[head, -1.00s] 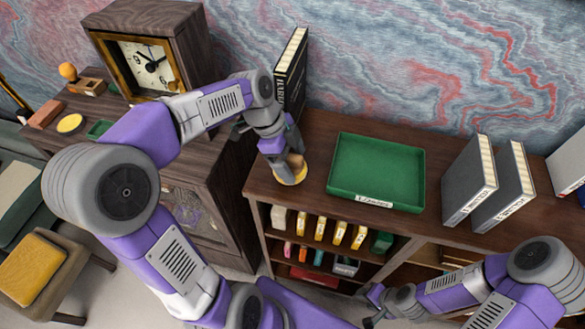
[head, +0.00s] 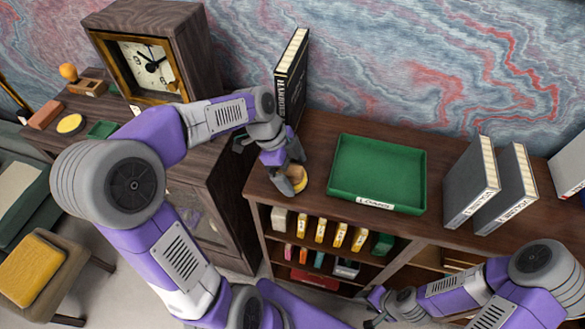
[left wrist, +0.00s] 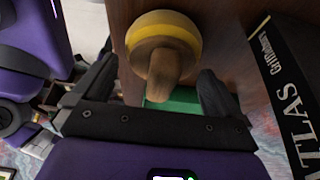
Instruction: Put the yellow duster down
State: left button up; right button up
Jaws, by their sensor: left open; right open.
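The yellow duster (head: 299,179) is a round yellow pad with a wooden knob handle. It stands on the dark wooden shelf top (head: 262,186), left of the green tray. In the left wrist view the duster (left wrist: 165,32) shows its handle pointing toward my gripper. My left gripper (head: 288,180) is open at the duster, and partly hides it in the head view. In the left wrist view its fingers (left wrist: 158,75) stand apart on either side of the handle end, with gaps visible. My right gripper (head: 373,307) is open and empty low in front of the shelf.
The green tray (head: 377,163) lies right of the duster. A black atlas (head: 291,80) stands behind my left gripper. Grey binders (head: 470,180) stand at right. A clock (head: 150,62) stands on the left cabinet. Shelf top between tray and binders is clear.

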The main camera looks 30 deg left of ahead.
pick_arm(q)
jog(key=p+v, duration=0.1)
jog(key=v, duration=1.1)
jog(key=shift+p, duration=0.35)
